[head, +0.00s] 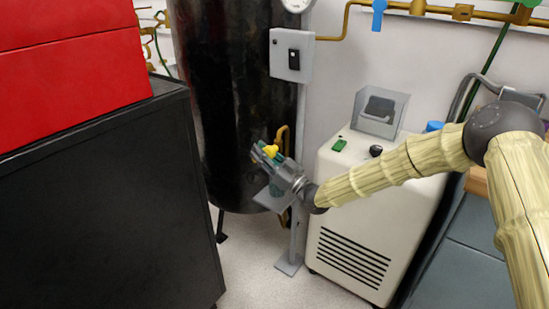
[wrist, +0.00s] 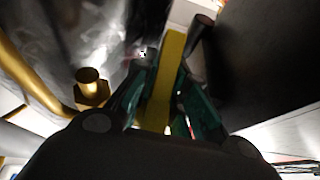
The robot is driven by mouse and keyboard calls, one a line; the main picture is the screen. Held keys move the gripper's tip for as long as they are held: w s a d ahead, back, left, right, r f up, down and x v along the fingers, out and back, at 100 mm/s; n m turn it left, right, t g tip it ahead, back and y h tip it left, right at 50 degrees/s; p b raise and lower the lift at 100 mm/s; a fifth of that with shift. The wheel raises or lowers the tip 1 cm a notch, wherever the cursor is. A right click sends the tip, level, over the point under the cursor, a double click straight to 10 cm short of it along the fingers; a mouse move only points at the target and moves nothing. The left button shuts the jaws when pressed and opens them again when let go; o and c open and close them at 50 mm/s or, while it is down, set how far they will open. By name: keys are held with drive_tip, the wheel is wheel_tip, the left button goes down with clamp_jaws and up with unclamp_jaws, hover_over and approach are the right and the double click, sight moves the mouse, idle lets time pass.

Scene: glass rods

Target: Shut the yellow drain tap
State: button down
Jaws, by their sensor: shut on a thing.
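The yellow drain tap (head: 271,150) is on brass pipework in front of the black tank, near the middle of the head view. In the wrist view its yellow handle (wrist: 170,75) is a long bar lying between my fingers. My gripper (head: 266,156) is shut on this handle, with a finger on each side of it. In the wrist view the fingers of my gripper (wrist: 172,95) look dark and green. The tap's body is mostly hidden behind my gripper.
A brass pipe (head: 299,130) runs beside the tap. The black tank (head: 235,100) stands behind. A grey post (head: 293,240) and white machine (head: 365,220) are close on the right. A black cabinet (head: 100,210) fills the left. Bare floor (head: 245,245) lies between.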

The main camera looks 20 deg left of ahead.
drive_tip(key=c, duration=1.7)
unclamp_jaws()
drive_tip(key=v, duration=0.7)
drive_tip(key=shift+d, duration=0.2)
drive_tip(key=shift+s+f, duration=0.1)
drive_tip(key=shift+c, duration=0.2)
